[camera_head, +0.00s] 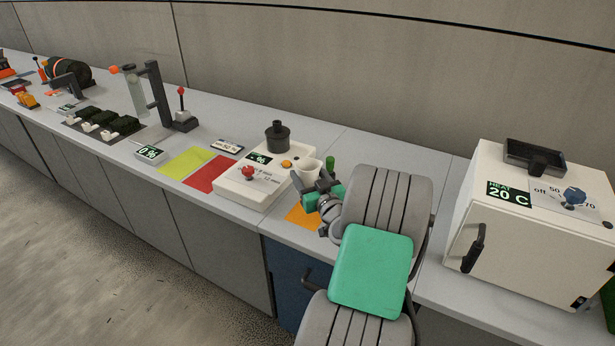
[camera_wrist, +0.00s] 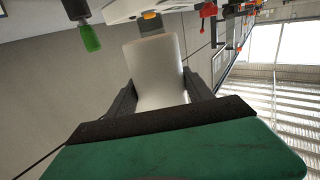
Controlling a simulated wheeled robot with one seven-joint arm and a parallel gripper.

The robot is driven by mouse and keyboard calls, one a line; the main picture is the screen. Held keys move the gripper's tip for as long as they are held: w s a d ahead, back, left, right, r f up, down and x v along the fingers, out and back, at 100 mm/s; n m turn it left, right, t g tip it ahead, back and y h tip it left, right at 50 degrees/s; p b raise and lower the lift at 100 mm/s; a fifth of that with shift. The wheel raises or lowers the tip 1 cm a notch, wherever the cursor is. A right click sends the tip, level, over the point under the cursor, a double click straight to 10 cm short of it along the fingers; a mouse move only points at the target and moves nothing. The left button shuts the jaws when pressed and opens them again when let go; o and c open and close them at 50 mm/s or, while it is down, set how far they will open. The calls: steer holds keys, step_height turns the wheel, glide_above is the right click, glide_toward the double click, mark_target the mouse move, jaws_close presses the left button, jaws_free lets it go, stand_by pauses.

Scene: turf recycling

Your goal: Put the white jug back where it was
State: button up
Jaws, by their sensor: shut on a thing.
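The white jug (camera_head: 309,169) is in my gripper (camera_head: 316,184), above or near an orange mat (camera_head: 303,215) on the counter. In the wrist view the jug (camera_wrist: 157,72) stands between the two dark fingers of my gripper (camera_wrist: 160,92), which touch its sides. My gripper is shut on it. My arm hides part of the jug and of the mat in the head view, so I cannot tell whether the jug's base touches the counter.
A white machine (camera_head: 262,176) with a black top piece stands just left of the jug. Red (camera_head: 212,174) and yellow-green (camera_head: 185,163) mats lie further left. A white heating box (camera_head: 530,238) stands at the right. A green-handled thing (camera_wrist: 90,38) shows close by in the wrist view.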

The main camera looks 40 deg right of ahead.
steer(key=shift+f+b, duration=3.15)
steer(key=shift+b, duration=0.05)
steer(key=o, duration=2.1)
steer(key=shift+c, duration=0.2)
